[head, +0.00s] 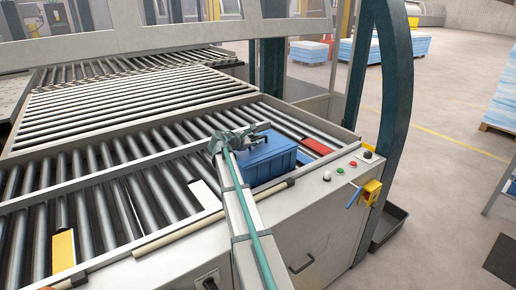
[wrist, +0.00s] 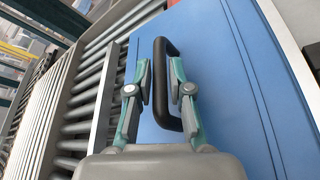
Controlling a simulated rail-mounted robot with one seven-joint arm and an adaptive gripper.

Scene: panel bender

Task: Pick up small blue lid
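A blue box-like piece (head: 268,165) sits on the rollers near the front right of the conveyor in the head view. Its flat blue top, the lid (wrist: 215,60), fills much of the wrist view and bears a black bar handle (wrist: 161,95). My gripper (head: 262,132) is over this top. In the wrist view my gripper (wrist: 161,68) has its two fingers apart, with the handle's long bar seen between them. A gap shows on each side of the bar. How far the fingertips reach down beside the handle is hard to tell.
A red piece (head: 316,146) lies right of the blue box, a white one (head: 205,195) to its left, and a yellow-and-white one (head: 63,250) farther left. Metal frame rails surround the rollers. A control panel with buttons (head: 340,170) and a dark blue post (head: 398,90) stand at right.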

